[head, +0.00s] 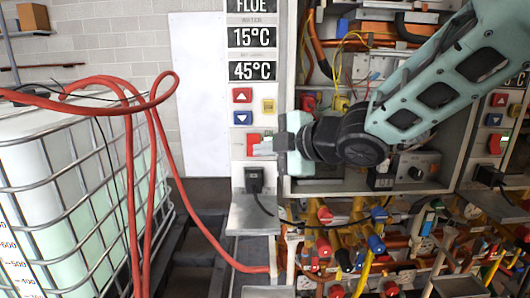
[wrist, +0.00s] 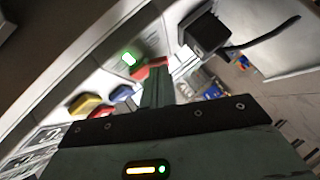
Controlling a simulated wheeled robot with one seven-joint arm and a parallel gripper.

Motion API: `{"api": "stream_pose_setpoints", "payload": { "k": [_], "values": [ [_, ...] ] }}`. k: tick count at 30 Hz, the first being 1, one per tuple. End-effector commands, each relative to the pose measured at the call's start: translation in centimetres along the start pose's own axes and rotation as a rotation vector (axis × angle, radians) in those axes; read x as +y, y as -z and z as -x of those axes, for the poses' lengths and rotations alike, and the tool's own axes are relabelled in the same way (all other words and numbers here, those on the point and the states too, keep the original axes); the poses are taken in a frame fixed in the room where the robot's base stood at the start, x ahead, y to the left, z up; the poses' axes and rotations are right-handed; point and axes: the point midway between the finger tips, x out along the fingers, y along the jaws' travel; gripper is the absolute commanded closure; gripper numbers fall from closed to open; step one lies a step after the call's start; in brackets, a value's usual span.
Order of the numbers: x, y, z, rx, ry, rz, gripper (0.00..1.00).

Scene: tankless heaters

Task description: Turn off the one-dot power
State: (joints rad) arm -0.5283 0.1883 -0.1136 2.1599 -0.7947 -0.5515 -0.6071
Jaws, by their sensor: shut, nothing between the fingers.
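A red power switch (head: 253,139) sits on the white panel of the left heater, under its buttons. My gripper (head: 264,147) is shut and empty, its fingertips at the right edge of this switch. In the wrist view the shut fingers (wrist: 156,75) overlap the red switch (wrist: 143,75), which is partly hidden behind them; I cannot tell if they touch. A green light (wrist: 129,58) glows beside the switch. Another heater at the right has a red power switch (head: 495,144). I cannot make out dot marks on either heater.
Above the switch are a red up button (head: 242,95), a blue down button (head: 243,118) and a yellow button (head: 268,105). A black plug (head: 255,181) with a cable is below. Pipes and valves (head: 345,245) crowd the lower right. A caged tank (head: 60,200) with red hoses stands left.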

Motion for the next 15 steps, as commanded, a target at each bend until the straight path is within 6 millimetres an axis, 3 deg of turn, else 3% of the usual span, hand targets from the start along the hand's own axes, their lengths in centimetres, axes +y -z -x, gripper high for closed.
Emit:
{"api": "stream_pose_setpoints", "payload": {
  "k": [6, 15],
  "values": [
    [-0.96, -0.65, -0.69, 0.001, -0.046, 0.043, 1.00],
    [-0.05, -0.38, -0.35, -0.001, -0.045, 0.043, 1.00]
  ]
}}
